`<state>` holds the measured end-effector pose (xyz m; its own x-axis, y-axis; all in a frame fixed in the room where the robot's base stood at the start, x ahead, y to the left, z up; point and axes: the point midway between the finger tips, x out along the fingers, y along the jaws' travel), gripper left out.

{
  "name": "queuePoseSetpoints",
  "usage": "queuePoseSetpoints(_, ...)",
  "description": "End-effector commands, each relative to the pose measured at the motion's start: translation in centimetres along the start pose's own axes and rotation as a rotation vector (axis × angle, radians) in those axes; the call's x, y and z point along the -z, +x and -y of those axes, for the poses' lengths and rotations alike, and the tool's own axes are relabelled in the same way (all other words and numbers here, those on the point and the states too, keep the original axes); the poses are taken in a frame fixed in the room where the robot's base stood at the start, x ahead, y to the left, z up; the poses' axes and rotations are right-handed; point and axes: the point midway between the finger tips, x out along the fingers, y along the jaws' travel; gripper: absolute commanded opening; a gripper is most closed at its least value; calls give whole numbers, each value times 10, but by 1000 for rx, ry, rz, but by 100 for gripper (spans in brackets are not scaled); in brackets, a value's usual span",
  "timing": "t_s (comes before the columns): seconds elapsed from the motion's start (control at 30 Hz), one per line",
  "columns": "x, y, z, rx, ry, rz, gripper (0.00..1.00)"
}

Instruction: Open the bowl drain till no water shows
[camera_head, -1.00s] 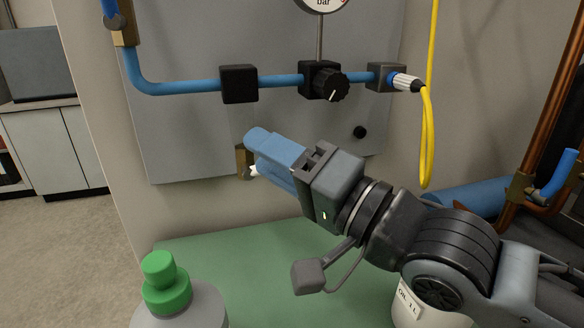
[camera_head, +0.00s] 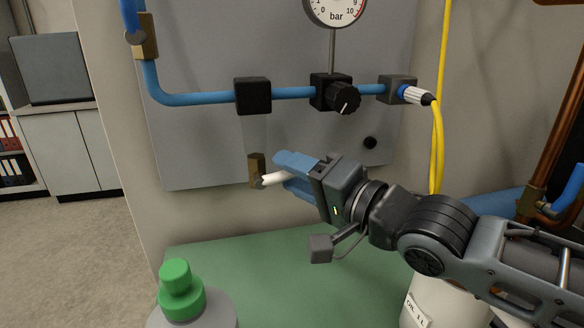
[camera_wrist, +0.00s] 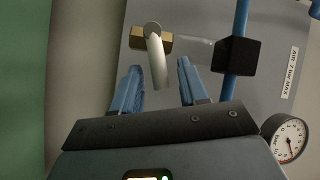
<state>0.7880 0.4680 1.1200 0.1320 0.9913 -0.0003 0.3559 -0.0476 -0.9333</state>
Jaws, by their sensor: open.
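The drain is a brass valve (camera_head: 257,170) with a white lever (camera_head: 272,179), below a black block (camera_head: 252,96) on the blue pipe. The bowl is a faint clear cylinder (camera_head: 257,132) between block and valve; I cannot make out a water level. In the wrist view the brass valve (camera_wrist: 138,38), white lever (camera_wrist: 158,62) and clear bowl (camera_wrist: 193,42) show at the top. My gripper (camera_head: 284,170) is open, with blue fingers. In the wrist view its fingers (camera_wrist: 160,76) stand on either side of the lever's free end, with gaps on both sides.
A black knob (camera_head: 344,98), a gauge (camera_head: 336,10) and a connector with a yellow cable (camera_head: 437,140) sit along the panel to the right. A green-capped bottle (camera_head: 180,290) stands front left on the green surface (camera_head: 270,280). A white container (camera_head: 430,290) is below my arm.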

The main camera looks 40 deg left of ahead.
Motion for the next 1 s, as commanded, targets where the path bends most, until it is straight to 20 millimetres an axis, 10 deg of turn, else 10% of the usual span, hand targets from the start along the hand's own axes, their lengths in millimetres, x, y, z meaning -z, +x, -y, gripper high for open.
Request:
queuePoseSetpoints(0.37, 0, 8, 0, 0, 0, -1, 43)
queuePoseSetpoints(0.8, 0, 7, 0, 0, 0, -1, 2)
queuePoseSetpoints(1.0, 0, 7, 0, -1, -2, 0, 0)
